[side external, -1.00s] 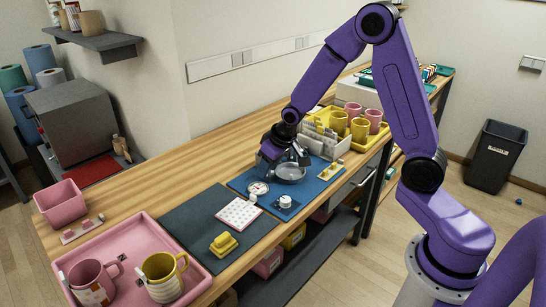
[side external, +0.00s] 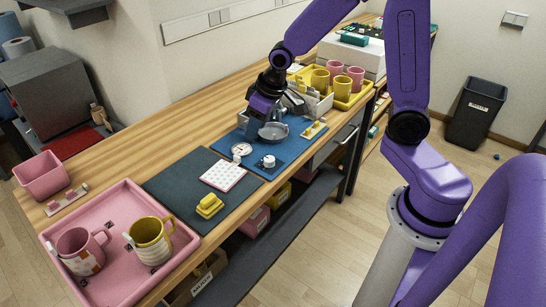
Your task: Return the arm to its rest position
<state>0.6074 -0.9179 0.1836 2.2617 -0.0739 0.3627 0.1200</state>
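My gripper (side external: 268,118) points down over the blue mat (side external: 245,147), close to a grey round dish (side external: 273,132). Its fingertips are small and dark here, and I cannot tell whether they are open or shut, or whether they touch the dish. My purple arm bends up and over the wooden bench (side external: 170,121) from the right. A white dial (side external: 242,149) and a small white knobbed item (side external: 268,161) lie on the mat in front of the dish.
A pink tray (side external: 118,222) holds a pink mug (side external: 80,250) and a yellow mug (side external: 150,241). A dark mat (side external: 180,185) bears a yellow block (side external: 209,205) and a white grid pad (side external: 222,175). A yellow tray (side external: 352,99) with several mugs stands behind my gripper, beside a white rack (side external: 316,104).

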